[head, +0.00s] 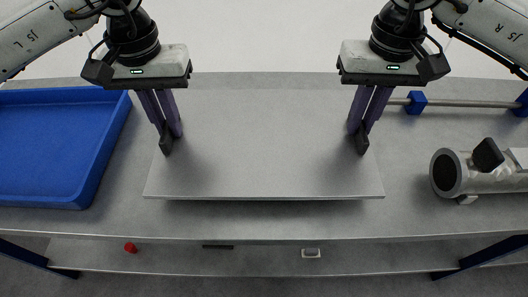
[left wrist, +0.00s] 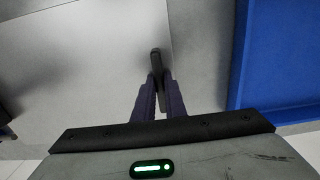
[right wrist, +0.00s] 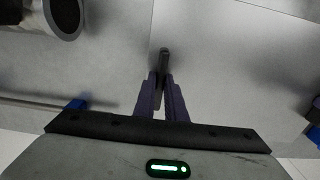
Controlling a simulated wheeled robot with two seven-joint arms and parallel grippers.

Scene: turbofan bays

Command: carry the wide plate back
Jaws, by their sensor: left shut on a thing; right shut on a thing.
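The wide plate (head: 265,150) is a flat grey metal sheet in the middle of the head view, held level between my two grippers. A dark shadow under its front edge shows it a little above the bench. My left gripper (head: 166,145) is shut on a dark handle at the plate's left side; the handle shows between the fingers in the left wrist view (left wrist: 157,65). My right gripper (head: 360,143) is shut on the matching handle at the right side, seen in the right wrist view (right wrist: 163,62). The fingers hide part of each handle.
A blue tray (head: 85,190) stands on the bench (head: 290,218) at the left. A grey cylinder (head: 480,178) with a dark open end lies at the right. A metal rod in blue holders (head: 416,103) lies behind it. A red object (head: 130,247) is on the lower shelf.

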